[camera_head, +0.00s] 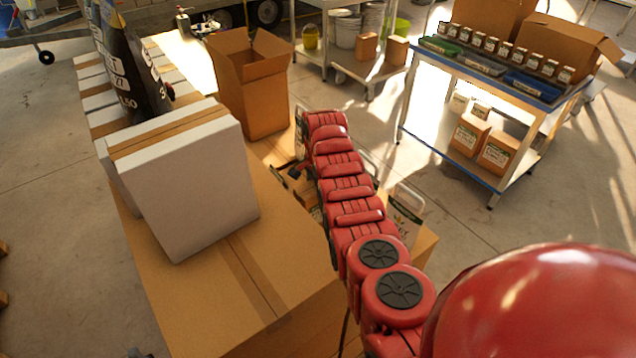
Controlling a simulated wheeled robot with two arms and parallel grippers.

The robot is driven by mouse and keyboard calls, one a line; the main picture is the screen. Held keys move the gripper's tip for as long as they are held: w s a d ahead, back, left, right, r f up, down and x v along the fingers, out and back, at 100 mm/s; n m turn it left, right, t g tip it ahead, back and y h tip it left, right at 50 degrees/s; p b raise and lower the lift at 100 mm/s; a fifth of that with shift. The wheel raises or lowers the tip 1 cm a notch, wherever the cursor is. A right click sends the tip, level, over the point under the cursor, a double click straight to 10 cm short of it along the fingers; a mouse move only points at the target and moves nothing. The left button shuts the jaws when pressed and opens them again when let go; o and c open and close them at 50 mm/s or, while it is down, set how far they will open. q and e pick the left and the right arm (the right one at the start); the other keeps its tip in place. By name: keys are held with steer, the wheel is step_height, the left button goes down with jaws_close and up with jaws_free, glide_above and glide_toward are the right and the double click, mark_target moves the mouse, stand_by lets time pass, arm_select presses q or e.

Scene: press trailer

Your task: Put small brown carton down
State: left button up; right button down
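My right arm, red and segmented, reaches from the lower right to the picture's middle. Dark parts that look like its gripper (296,171) show left of the arm, above the brown boxes; the fingertips are not clear. A small brown carton (307,197) shows partly just below these parts, mostly hidden by the arm. I cannot tell whether the gripper touches it. A labelled box with a pale handle (406,214) stands right of the arm. My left gripper is not in view.
Large brown boxes (225,290) at left carry a white box (195,185) and an open tall carton (250,85). A blue-edged cart (505,180) at right holds small jars and brown cartons (470,133). Metal shelving (340,60) stands behind. Floor between is clear.

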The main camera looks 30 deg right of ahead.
steer(key=shift+f, duration=0.2)
steer(key=shift+f, duration=0.15)
jaws_free()
steer(key=shift+r, duration=0.2)
